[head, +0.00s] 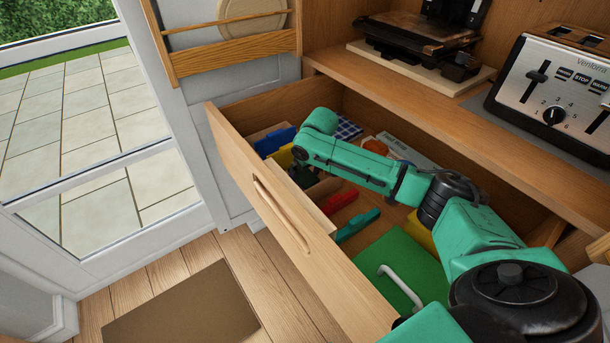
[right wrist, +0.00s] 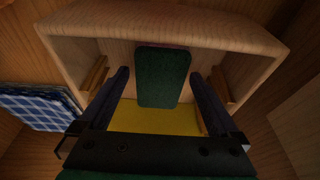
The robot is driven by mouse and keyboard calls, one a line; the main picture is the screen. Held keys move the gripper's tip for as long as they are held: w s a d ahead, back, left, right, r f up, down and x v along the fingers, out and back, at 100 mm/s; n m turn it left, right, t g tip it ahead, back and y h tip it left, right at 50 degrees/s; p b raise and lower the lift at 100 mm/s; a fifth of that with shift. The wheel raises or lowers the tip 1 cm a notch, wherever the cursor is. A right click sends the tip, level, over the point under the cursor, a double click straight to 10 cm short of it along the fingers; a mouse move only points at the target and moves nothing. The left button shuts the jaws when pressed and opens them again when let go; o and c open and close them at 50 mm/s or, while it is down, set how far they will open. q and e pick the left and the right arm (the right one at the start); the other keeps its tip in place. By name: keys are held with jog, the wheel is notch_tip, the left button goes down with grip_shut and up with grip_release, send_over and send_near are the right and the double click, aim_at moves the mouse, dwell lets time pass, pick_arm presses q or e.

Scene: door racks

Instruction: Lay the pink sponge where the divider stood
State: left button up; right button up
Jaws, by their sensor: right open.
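In the right wrist view a dark green pad with a thin pinkish edge at its far end, apparently the scouring side of the pink sponge (right wrist: 163,80), lies in a wooden compartment (right wrist: 75,52). A yellow surface (right wrist: 125,118) shows below it. My right gripper (right wrist: 159,74) is open, with one finger on each side of the sponge and gaps between. In the head view my right gripper (head: 301,158) points down into the far left part of the drawer, mostly hidden by its arm. I cannot make out the divider. My left gripper is not in view.
The open drawer (head: 240,165) also holds a blue item (head: 275,140), a checked cloth (head: 348,128), red (head: 340,201) and teal (head: 357,226) items and a green board (head: 400,262). A wooden counter (head: 400,100) overhangs its back. Short wooden strips (right wrist: 97,73) line the compartment's inner walls.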

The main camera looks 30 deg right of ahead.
jog(key=p+v, duration=0.1)
jog(key=v, duration=1.1)
